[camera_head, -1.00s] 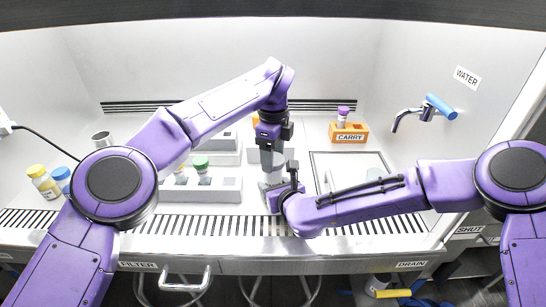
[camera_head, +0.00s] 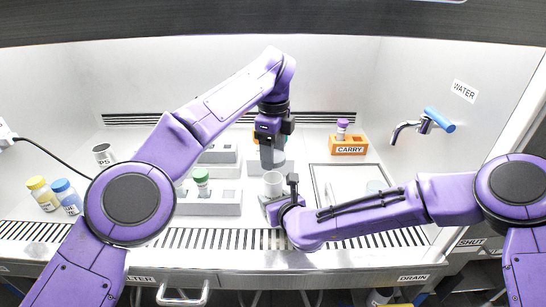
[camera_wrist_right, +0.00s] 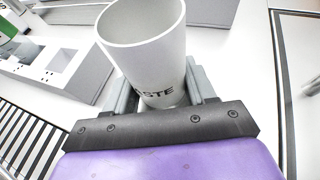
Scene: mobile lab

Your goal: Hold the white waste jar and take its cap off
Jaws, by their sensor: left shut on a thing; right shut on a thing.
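The white waste jar (camera_head: 273,184) stands upright at the front middle of the bench in the head view. In the right wrist view the jar (camera_wrist_right: 150,55) shows an open mouth and part of its "WASTE" label. My right gripper (camera_wrist_right: 162,92) is shut around the jar's lower part; it also shows in the head view (camera_head: 278,197). My left gripper (camera_head: 272,142) points down above and slightly behind the jar, apart from it. It is shut on a grey piece, apparently the cap (camera_head: 271,155), mostly hidden by the fingers.
A grey rack (camera_head: 212,206) with a green-capped vial (camera_head: 201,180) stands left of the jar. An orange CARRY holder (camera_head: 348,149) with a purple-capped vial is at back right. Yellow-capped (camera_head: 42,196) and blue-capped (camera_head: 68,198) bottles stand far left. A tap (camera_head: 425,123) is at right.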

